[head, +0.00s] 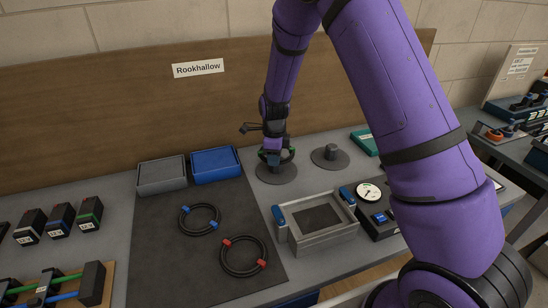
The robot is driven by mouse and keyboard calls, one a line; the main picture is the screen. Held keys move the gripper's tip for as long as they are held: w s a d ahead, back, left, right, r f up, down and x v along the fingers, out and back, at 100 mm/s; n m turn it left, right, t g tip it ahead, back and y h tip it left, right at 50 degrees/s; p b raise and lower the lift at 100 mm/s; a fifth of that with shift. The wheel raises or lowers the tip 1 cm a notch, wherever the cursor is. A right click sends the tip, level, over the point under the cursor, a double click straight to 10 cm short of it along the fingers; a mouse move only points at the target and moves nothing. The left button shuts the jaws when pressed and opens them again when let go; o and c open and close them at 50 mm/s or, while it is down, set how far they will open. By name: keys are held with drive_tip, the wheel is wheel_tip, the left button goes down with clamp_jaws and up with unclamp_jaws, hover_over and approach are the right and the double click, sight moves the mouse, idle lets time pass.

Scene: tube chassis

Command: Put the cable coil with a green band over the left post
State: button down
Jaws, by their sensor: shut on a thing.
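My gripper (274,157) is over the left post (277,173) and is shut on the cable coil with a green band (290,152). Only a small dark and green part of the coil shows beside the fingers. The left post stands on a round grey base, and its top is hidden by the gripper and coil. I cannot tell whether the coil is around the post or still above it. The right post (330,155) is short and grey, bare, on its own round base.
Coils with blue bands (201,219) and red bands (244,256) lie on the dark mat (165,275). Grey (161,177) and blue (215,165) bins stand behind them. A grey square frame fixture (318,221) and a gauge box (372,207) stand in front of the posts.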

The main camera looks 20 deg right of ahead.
sight(274, 179)
drive_tip(key=shift+f, duration=2.9)
drive_tip(key=shift+f, duration=0.55)
drive_tip(key=c, duration=1.3)
unclamp_jaws()
drive_tip(key=shift+o, duration=0.2)
drive_tip(key=shift+r, duration=0.1)
drive_tip(key=shift+r, duration=5.4)
